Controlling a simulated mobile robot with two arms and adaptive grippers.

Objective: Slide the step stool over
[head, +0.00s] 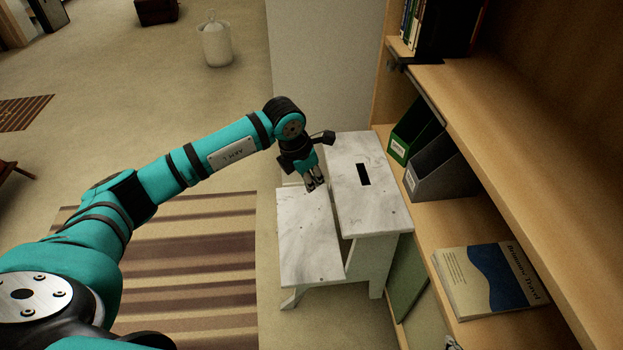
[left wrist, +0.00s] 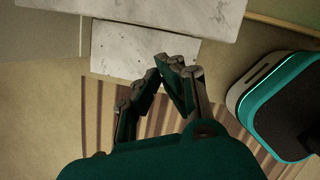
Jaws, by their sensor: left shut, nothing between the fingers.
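The step stool (head: 361,189) is white with a marbled look and stands upright on the floor against the shelf. It has a higher step with a dark slot and a lower step (head: 309,240) to its left. My left gripper (head: 315,185) is shut and empty, above the far end of the lower step, close to the side of the higher step. I cannot tell whether it touches the stool. In the left wrist view the fingers (left wrist: 166,80) show in front of the stool's lower step (left wrist: 140,50). My right gripper is not in view.
A wooden shelf (head: 447,93) stands along the right, with a green file holder (head: 410,133), a grey one (head: 440,170) and a magazine (head: 489,280). A striped rug (head: 200,255) lies left of the stool. A white lidded bin (head: 216,45) stands on open carpet farther back.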

